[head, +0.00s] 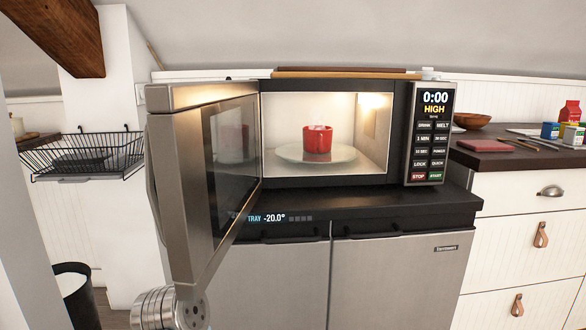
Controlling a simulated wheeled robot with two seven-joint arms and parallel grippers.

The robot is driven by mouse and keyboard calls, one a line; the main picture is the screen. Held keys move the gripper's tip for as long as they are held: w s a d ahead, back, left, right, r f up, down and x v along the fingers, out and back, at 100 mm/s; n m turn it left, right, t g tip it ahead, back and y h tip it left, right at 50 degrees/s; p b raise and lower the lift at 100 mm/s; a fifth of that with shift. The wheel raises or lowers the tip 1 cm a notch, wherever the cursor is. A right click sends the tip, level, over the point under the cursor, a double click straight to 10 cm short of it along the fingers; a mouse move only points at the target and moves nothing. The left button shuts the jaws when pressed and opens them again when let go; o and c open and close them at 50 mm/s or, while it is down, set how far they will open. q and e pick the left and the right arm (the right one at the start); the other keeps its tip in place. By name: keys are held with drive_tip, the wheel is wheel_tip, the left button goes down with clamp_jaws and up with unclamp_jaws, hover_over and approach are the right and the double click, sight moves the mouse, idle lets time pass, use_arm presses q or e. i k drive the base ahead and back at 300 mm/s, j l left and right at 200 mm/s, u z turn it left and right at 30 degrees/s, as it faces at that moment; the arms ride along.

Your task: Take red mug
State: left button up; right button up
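The red mug (317,139) stands upright on the round glass plate (287,153) inside the lit microwave (274,105). Something pale shows at the mug's top, too small to make out. The microwave door (187,180) is swung wide open to the left, and the mug's reflection shows in its dark window. A silver cylindrical part at the bottom left, below the door, looks like a piece of my arm. No gripper fingers show in the head view, and nothing touches the mug.
The microwave sits on a dark counter (390,208) above steel fridge doors (390,280). The open door blocks the left side of the opening; the front is clear. A wire rack (85,155) hangs at left. A wooden bowl (472,121) and red board (484,146) lie at right.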

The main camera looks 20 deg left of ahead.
sight(314, 141)
drive_tip(key=i+j+z, duration=0.1)
drive_tip(key=j, duration=0.5)
drive_tip(key=i+j+z, duration=0.15)
drive_tip(key=j, duration=0.45)
drive_tip(key=j+z, duration=0.1)
drive_tip(key=j, duration=0.5)
